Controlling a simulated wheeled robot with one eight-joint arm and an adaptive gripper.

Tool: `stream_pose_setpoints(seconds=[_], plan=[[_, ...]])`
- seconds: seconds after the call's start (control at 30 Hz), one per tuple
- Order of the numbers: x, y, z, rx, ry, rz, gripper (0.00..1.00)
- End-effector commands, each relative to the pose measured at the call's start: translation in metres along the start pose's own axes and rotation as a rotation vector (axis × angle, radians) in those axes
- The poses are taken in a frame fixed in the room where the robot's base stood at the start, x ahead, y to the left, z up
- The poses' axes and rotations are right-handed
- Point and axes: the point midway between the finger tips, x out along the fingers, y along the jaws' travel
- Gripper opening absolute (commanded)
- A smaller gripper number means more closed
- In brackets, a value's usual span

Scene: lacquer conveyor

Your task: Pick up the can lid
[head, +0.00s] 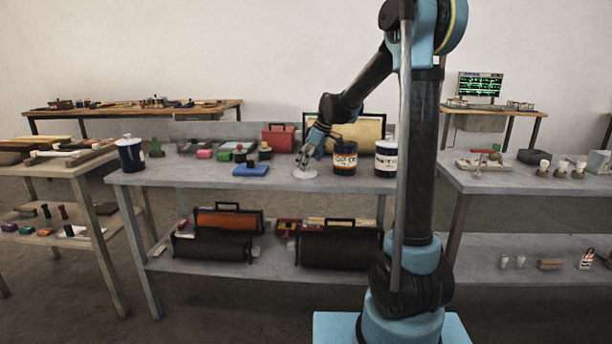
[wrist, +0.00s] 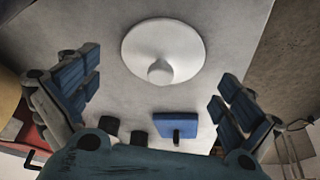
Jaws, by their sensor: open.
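The can lid (head: 305,174) is a white disc lying flat on the grey middle table, near its front edge. In the wrist view the lid (wrist: 140,48) shows a round knob on top and sits ahead of the fingers, towards the top of the picture. My gripper (head: 304,158) is just above the lid in the head view. The fingers look apart from the lid.
An open dark can with an orange label (head: 345,160) stands right of my gripper, and a white-and-navy can (head: 386,160) beyond it. A blue block (head: 251,170) lies left of the lid. A lidded can (head: 130,154) stands at the left end. The table front (head: 200,181) is fairly clear.

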Motion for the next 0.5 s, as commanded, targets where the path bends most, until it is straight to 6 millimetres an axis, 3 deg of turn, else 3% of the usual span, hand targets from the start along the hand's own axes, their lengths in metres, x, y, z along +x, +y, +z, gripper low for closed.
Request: stream_pose_setpoints(seconds=[0.17, 0.43, 0.5], plan=[[0.017, 0.0, 0.001, 0.001, 0.0, 0.0, 1.0], [0.019, 0.0, 0.001, 0.001, 0.0, 0.0, 1.0], [0.019, 0.0, 0.001, 0.001, 0.0, 0.0, 0.84]])
